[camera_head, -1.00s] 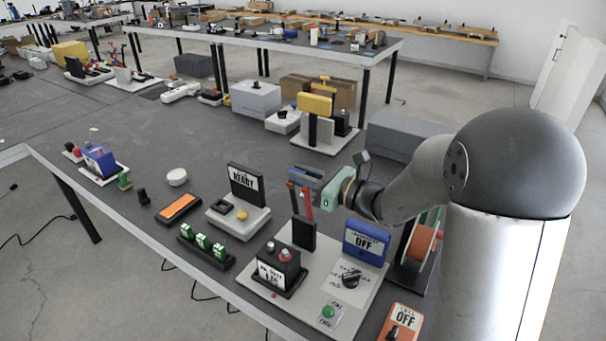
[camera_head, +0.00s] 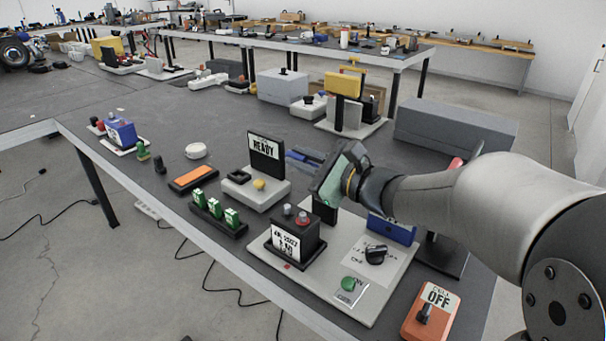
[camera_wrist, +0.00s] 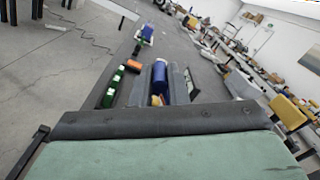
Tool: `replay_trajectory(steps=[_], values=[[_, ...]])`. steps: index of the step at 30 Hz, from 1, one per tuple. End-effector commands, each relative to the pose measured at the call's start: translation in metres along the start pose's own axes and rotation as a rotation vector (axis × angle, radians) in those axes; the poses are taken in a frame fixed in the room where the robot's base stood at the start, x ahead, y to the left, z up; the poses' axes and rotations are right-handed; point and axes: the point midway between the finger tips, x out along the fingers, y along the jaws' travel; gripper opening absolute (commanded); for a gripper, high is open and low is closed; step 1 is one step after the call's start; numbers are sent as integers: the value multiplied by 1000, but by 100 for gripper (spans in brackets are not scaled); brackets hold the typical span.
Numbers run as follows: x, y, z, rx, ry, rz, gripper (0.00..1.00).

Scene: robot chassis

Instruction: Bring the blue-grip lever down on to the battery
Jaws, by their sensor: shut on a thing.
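The black battery (camera_head: 290,240) with a white label stands on a pale board (camera_head: 330,295); a grey and a red terminal show on its top. A black post (camera_head: 325,211) rises behind it on the board. My gripper (camera_head: 304,157) is above and behind the battery, with its fingers pointing left. In the wrist view, the fingers close on both sides of the lever's blue grip (camera_wrist: 160,78). The rest of the lever is hidden in the head view. A small yellow and red bit shows below the grip in the wrist view.
The READY panel (camera_head: 266,158) stands just left of my gripper. A blue panel (camera_head: 392,228) and a black knob (camera_head: 375,254) are on the board's right. Green blocks (camera_head: 215,208) and an orange CELL OFF box (camera_head: 431,312) stand near the table's front edge.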

Motion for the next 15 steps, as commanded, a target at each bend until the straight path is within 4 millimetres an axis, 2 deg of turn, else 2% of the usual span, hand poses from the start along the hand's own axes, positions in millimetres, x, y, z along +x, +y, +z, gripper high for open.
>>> replay_trajectory(steps=[1, 15], values=[[0, 16, -12, -51, -5, 0, 0], [0, 78, -42, -488, -4, -1, 0]])
